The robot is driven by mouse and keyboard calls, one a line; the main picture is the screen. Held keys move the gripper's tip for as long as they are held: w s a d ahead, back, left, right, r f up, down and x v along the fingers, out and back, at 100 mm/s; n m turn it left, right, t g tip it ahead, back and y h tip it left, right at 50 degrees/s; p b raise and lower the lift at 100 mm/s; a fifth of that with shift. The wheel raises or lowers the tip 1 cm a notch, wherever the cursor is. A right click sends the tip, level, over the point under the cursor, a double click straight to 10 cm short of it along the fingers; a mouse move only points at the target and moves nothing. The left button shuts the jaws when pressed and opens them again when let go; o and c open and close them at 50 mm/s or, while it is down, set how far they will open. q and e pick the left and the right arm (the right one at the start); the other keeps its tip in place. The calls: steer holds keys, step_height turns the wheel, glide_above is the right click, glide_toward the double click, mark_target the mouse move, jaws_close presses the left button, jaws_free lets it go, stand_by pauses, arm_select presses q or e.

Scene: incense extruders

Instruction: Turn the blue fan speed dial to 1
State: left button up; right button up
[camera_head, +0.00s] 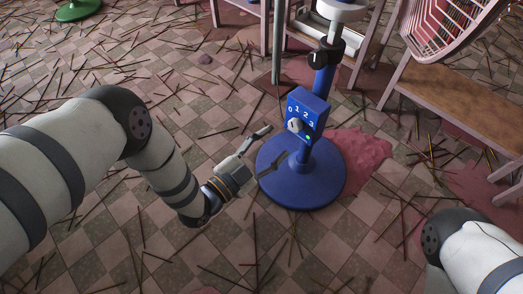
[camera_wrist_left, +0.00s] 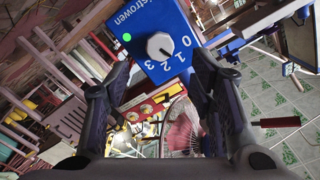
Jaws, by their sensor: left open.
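The blue fan stand has a control box (camera_head: 305,112) with white numbers 0 to 3 and a white dial (camera_head: 294,125) on its face. In the left wrist view the white dial (camera_wrist_left: 160,46) sits on the blue box face (camera_wrist_left: 200,42), with the numbers upside down below it. A dark mark shows on the dial, but I cannot tell exactly which number it points to. My left gripper (camera_head: 266,148) is open and empty, just in front of and below the dial. Its fingers (camera_wrist_left: 160,68) are spread to either side of the dial, apparently apart from it. My right gripper is out of view.
The round blue fan base (camera_head: 318,182) stands on a tiled floor scattered with thin sticks. A brown wooden bench (camera_head: 455,92) is at the right, and a green round base (camera_head: 78,10) is at the far left. A reddish patch (camera_head: 360,150) lies behind the fan.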

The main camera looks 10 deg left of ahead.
arm_select(q)
steer(key=v, duration=0.5)
